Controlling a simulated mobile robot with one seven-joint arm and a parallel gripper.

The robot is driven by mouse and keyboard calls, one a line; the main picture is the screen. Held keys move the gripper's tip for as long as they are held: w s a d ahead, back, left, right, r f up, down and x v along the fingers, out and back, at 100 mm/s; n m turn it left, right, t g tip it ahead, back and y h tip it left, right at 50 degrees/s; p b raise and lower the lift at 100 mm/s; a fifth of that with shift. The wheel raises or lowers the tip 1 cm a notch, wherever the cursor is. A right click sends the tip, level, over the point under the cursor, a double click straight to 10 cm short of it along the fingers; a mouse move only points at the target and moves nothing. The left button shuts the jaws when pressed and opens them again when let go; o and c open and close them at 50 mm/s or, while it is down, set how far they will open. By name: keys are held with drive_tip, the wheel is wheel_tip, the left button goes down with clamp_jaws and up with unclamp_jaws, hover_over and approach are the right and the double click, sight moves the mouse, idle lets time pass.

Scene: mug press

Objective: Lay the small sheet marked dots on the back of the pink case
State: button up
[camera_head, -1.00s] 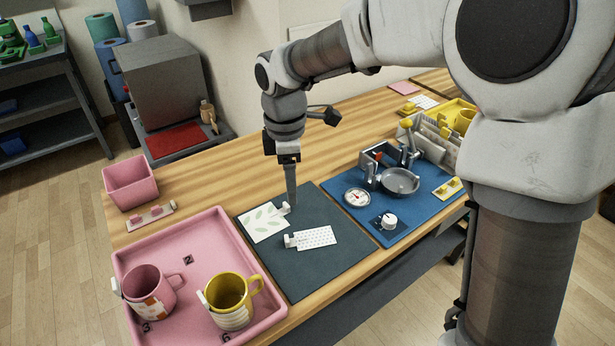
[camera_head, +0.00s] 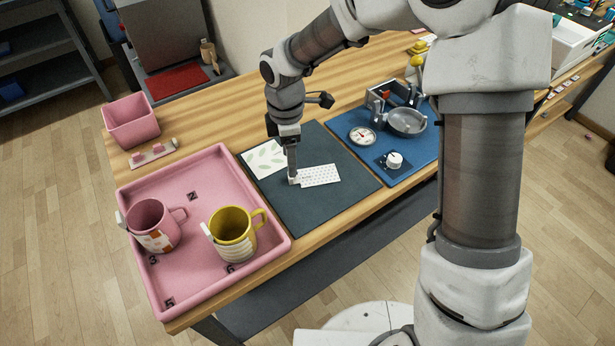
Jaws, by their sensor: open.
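The small sheet marked dots (camera_head: 322,175) is white with rows of small dark dots. It lies flat on the dark mat (camera_head: 330,213), with a white tab at its left end. My gripper (camera_head: 293,180) points down at that tab. It is open, and I cannot tell whether its fingers straddle the tab or stand beside it. A sheet with green leaves (camera_head: 264,159) lies just behind and to the left, partly hidden by my gripper.
A pink tray (camera_head: 194,288) at the left holds a pink mug (camera_head: 150,222) and a yellow mug (camera_head: 232,228). A pink open box (camera_head: 131,124) stands behind it. A blue mat (camera_head: 412,152) at the right carries the press (camera_head: 406,122), a dial and a knob. The dark mat's front is bare.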

sight(313, 174)
drive_tip(key=f, duration=0.1)
drive_tip(key=f+b, duration=0.1)
drive_tip(key=f, duration=0.3)
drive_tip(key=shift+s+d+f, duration=0.1)
drive_tip(key=shift+s+d, duration=0.05)
drive_tip(key=shift+d, duration=0.1)
drive_tip(key=shift+c, duration=0.3)
clamp_jaws()
